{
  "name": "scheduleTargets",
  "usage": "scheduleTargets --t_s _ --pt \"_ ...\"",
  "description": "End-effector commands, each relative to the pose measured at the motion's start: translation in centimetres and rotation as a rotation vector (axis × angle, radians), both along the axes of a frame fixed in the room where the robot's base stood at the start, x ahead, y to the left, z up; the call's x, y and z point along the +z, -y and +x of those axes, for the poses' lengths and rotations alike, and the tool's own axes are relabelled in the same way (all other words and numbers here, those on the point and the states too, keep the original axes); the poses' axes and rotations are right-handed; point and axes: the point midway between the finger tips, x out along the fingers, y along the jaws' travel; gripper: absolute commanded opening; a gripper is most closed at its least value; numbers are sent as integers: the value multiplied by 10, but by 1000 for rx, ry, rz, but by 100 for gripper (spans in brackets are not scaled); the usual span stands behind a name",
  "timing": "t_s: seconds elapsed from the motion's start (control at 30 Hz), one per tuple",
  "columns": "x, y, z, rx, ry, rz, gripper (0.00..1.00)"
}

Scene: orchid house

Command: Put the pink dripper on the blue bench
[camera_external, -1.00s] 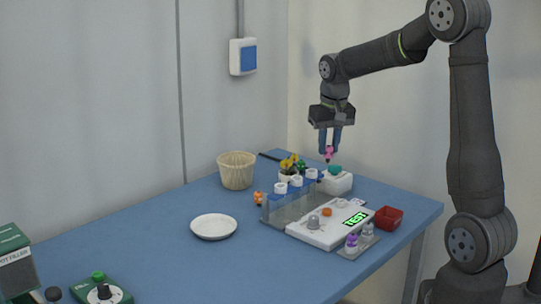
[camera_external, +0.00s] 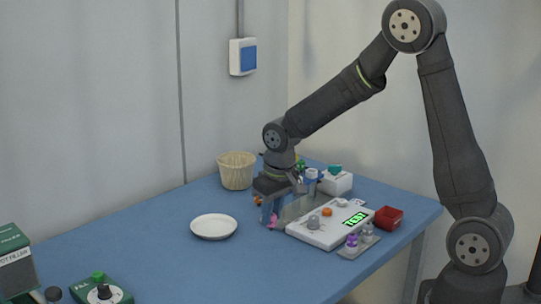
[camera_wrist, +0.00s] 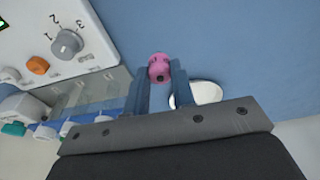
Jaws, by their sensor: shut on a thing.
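The pink dripper (camera_external: 272,222) is between the fingertips of my gripper (camera_external: 268,213), low over the blue bench (camera_external: 160,262), to the right of the white plate. In the wrist view the pink dripper (camera_wrist: 159,67) shows at the ends of my gripper's two blue fingers (camera_wrist: 160,84), with blue bench surface (camera_wrist: 215,35) around it. My gripper is shut on the dripper and points down. I cannot tell whether the dripper touches the bench.
A white plate (camera_external: 214,227) lies to the left of my gripper. A white device with knobs (camera_external: 330,225) and a clear rack (camera_external: 295,208) stand to the right. A wicker basket (camera_external: 237,171) is behind. A red box (camera_external: 388,218) is at the right edge. The bench's front left is mostly free.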

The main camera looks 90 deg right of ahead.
Motion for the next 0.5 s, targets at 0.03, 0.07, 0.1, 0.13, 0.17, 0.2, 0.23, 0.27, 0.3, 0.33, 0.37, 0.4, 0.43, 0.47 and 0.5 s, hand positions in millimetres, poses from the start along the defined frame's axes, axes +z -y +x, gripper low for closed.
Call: scheduleTargets --t_s 0.03,0.07,0.1,0.13,0.17,0.2,0.23,0.27,0.3,0.33,0.37,0.4,0.43,0.47,0.5 --pt "-2 -2 4 1 0 0 2" --pt "-3 -2 5 0 0 0 2" --pt "-5 -2 6 -1 0 0 2" --pt "-6 -2 6 -1 -1 1 2" --pt "-8 -2 6 -1 -1 0 2" --pt "-12 -2 6 -2 -1 0 2" --pt "-16 -2 6 -2 -2 1 2" --pt "-21 -3 6 -2 -3 2 2" --pt "-27 -3 5 -2 -3 2 2" --pt "-32 -3 5 -1 -3 2 2" --pt "-36 -3 5 -1 -3 2 2" --pt "-41 -2 5 -1 -3 2 2" --pt "-43 -2 5 -1 -2 1 2" --pt "-44 -2 5 -2 -2 1 2" --pt "-45 -2 6 -2 0 0 2"
